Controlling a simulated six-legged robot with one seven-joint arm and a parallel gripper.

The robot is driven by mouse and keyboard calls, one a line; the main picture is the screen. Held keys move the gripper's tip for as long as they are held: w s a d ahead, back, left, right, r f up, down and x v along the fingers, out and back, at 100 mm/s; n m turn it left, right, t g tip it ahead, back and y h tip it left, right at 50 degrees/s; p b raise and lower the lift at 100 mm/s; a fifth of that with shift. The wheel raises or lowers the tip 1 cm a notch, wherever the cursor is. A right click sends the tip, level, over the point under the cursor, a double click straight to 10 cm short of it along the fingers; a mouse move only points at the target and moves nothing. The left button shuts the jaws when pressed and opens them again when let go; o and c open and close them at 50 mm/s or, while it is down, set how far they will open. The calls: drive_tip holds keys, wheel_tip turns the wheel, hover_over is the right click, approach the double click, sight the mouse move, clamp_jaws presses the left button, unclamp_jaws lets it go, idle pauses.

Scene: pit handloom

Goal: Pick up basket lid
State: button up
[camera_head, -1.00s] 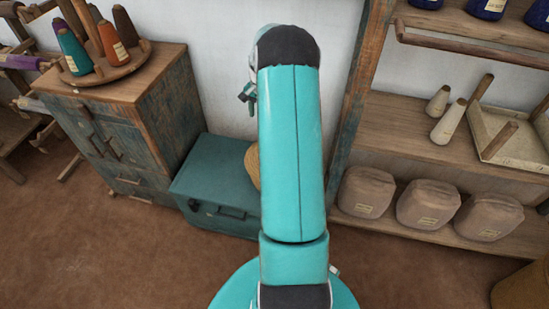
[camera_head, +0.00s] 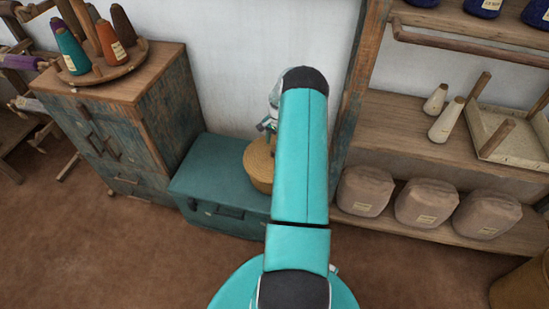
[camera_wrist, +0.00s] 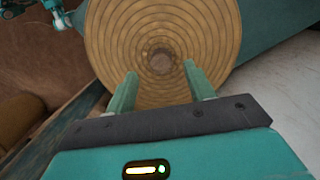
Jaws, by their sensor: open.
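The basket lid (camera_wrist: 206,34) is round, tan and coiled, with a small round knob (camera_wrist: 161,61) at its centre. In the wrist view it fills the upper middle. In the head view the lidded basket (camera_head: 258,165) stands on the teal chest (camera_head: 215,170), partly hidden behind my arm. My gripper (camera_wrist: 160,80) is open, its two green fingers pointing at the lid, one on each side of the knob in the picture. I cannot tell how far the fingertips are above the lid. In the head view my gripper is mostly hidden by the arm.
A worn cabinet (camera_head: 160,115) with a round rack of yarn cones (camera_head: 115,68) stands left of the chest. A wooden shelf (camera_head: 390,130) with wrapped bundles (camera_head: 365,190) stands to the right. The white wall (camera_head: 230,60) is close behind. The floor in front is clear.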

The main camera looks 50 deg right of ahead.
sight(274, 149)
drive_tip(key=f, duration=0.4)
drive_tip(key=shift+a+f, duration=0.25)
drive_tip(key=shift+f, duration=0.05)
drive_tip(key=shift+c, duration=0.4)
drive_tip(key=c, duration=1)
drive_tip(key=shift+r, duration=0.1)
